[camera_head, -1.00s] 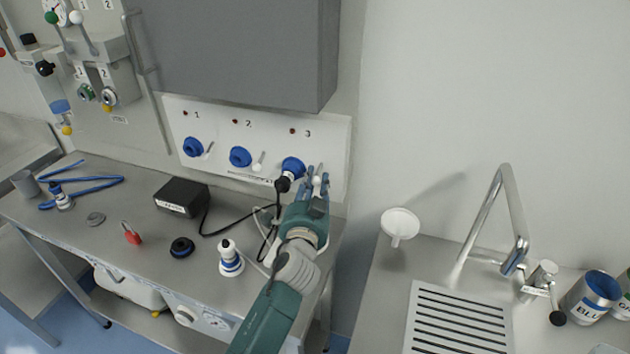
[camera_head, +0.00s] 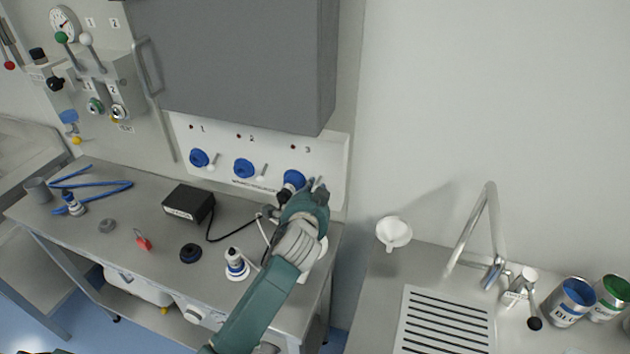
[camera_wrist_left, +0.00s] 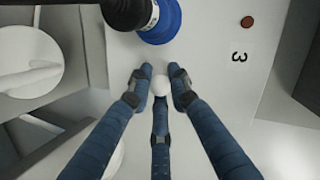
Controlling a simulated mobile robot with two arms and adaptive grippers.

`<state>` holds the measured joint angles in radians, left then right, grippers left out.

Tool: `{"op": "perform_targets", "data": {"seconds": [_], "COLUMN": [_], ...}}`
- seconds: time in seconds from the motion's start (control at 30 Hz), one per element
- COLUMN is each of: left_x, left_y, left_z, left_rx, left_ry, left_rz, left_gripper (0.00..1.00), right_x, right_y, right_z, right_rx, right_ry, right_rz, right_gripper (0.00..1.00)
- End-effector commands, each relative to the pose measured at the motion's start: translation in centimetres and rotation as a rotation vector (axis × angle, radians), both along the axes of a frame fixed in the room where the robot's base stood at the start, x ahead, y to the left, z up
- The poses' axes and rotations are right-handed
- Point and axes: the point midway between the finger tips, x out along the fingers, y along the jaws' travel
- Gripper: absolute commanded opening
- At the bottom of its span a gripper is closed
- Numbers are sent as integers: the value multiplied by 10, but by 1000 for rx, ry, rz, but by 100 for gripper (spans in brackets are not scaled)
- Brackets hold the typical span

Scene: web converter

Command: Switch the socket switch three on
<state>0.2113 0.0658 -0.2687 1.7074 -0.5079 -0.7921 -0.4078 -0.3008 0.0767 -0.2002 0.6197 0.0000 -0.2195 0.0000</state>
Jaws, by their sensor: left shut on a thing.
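The white socket panel (camera_head: 338,165) has sockets marked 1, 2 and 3. Blue socket three (camera_head: 293,179) has a black plug in it and also shows in the left wrist view (camera_wrist_left: 160,22). Switch three shows as a white ball tip (camera_wrist_left: 160,86) between my left gripper's fingers in the left wrist view; its lever is mostly hidden. My left gripper (camera_head: 316,186) is shut on it, just right of socket three. The number 3 (camera_wrist_left: 239,57) and a dark red lamp (camera_wrist_left: 247,21) are beside it. My right gripper is not in view.
A grey cabinet (camera_head: 245,70) hangs above the panel. The bench (camera_head: 125,195) holds a black power box (camera_head: 188,204) with a cable, a red padlock (camera_head: 142,239) and a white-blue plug (camera_head: 236,265). A sink with a tap (camera_head: 490,225) stands right.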

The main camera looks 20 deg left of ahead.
Motion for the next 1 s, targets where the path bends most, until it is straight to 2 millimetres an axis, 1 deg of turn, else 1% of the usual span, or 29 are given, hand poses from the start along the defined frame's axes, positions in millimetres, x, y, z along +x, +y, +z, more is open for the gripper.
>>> {"op": "perform_targets", "data": {"seconds": [0.03,0.3,0.5,0.73,1.0], "left_x": [1,2,3,4,4], "left_y": [1,1,1,2,2], "left_z": [8,17,21,24,25], "left_rx": [3,11,16,20,21], "left_ry": [42,279,416,513,555], "left_rz": [1,0,3,3,6], "left_gripper": [0,0,0,0,0], "right_x": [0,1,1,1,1], "right_y": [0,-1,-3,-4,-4], "right_z": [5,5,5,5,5], "right_rx": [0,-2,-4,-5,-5], "right_ry": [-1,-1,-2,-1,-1], "right_rz": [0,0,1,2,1], "right_gripper": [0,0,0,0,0]}}
